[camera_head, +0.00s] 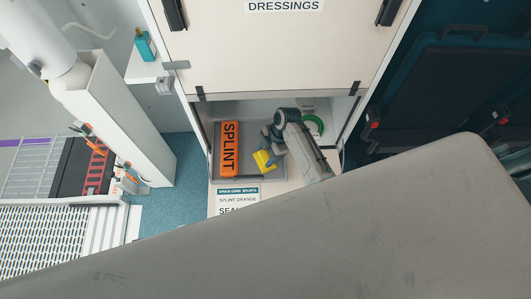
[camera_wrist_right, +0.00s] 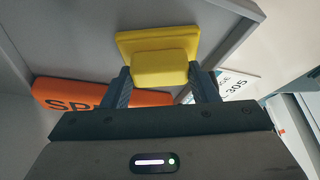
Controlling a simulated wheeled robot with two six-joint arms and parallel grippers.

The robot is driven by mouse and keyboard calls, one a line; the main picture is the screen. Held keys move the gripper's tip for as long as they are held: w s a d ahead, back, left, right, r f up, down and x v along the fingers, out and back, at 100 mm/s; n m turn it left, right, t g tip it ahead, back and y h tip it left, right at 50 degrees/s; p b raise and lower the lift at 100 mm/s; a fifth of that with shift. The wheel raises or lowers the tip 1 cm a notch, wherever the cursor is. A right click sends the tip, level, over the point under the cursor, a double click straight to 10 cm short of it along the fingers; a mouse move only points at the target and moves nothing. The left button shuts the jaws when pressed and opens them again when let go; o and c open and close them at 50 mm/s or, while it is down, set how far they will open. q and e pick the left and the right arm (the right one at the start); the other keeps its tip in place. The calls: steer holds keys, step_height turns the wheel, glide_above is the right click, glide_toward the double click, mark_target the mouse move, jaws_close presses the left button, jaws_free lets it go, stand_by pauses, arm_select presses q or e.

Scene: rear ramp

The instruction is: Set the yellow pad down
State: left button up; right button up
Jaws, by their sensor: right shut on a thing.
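The yellow pad (camera_head: 264,159) is in my right gripper (camera_head: 266,147), over the front part of the open compartment in the head view. In the right wrist view the yellow pad (camera_wrist_right: 158,50) shows as a wider plate with a smaller block, between the two fingers of my right gripper (camera_wrist_right: 162,80). Whether the pad touches the surface beyond it cannot be told. My left gripper is not in view.
An orange splint box (camera_head: 230,149) lies in a grey tray (camera_head: 250,176), left of the pad. A green curved item (camera_head: 314,124) is at the right. The dressings door (camera_head: 285,45) is above. A label sheet (camera_head: 237,198) is at the front.

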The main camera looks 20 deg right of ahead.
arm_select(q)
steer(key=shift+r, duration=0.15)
arm_select(e)
steer(key=shift+f, duration=0.15)
steer(key=o, duration=0.9)
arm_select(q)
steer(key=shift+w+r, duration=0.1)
arm_select(e)
steer(key=shift+o, duration=0.2)
